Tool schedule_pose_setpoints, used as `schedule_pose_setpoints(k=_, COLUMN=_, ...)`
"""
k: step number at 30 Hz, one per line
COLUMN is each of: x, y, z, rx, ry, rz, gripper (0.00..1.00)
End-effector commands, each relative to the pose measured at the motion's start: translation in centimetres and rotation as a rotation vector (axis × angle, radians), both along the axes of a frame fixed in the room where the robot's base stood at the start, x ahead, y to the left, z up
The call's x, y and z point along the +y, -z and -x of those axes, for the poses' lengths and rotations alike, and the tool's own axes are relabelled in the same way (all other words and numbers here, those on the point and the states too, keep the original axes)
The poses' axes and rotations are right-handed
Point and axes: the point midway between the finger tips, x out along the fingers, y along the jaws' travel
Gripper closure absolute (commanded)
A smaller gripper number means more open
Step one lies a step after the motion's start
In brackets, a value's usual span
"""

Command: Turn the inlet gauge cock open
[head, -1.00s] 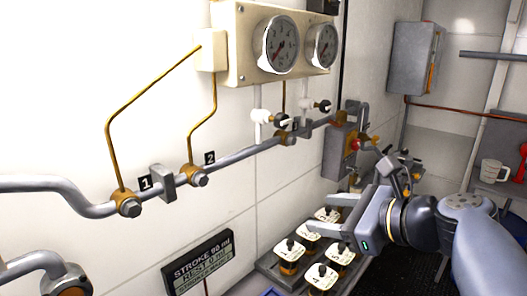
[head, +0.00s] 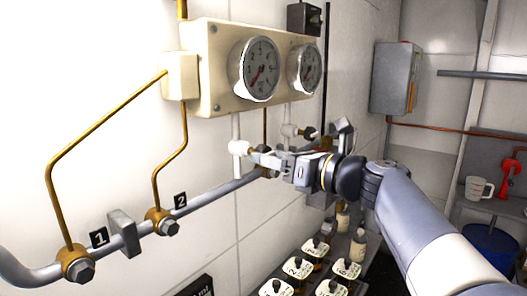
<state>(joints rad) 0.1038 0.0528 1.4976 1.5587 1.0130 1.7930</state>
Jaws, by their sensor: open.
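I see no label telling which one is the inlet cock.
A grey pipe (head: 205,197) with brass fittings and tags 1 and 2 runs below the cocks. Brass tubes (head: 105,120) climb the wall at left. Several labelled bottles (head: 298,267) stand low down, below my arm. A grey box (head: 396,78) hangs at back right.

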Motion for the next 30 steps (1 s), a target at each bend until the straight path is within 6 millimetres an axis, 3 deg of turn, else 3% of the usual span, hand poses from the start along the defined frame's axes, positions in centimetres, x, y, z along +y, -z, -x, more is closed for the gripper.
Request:
schedule_pose_setpoints(k=6, x=1.9, y=0.0, z=-1.5, rx=0.000, ry=-0.001, rz=0.001, gripper=0.44)
schedule_pose_setpoints(k=17, x=2.2, y=0.0, z=-1.7, rx=-0.001, ry=0.001, rz=0.001, gripper=0.44)
schedule_pose_setpoints(k=30, x=2.2, y=0.0, z=-1.7, rx=-0.001, ry=0.001, rz=0.001, gripper=0.80)
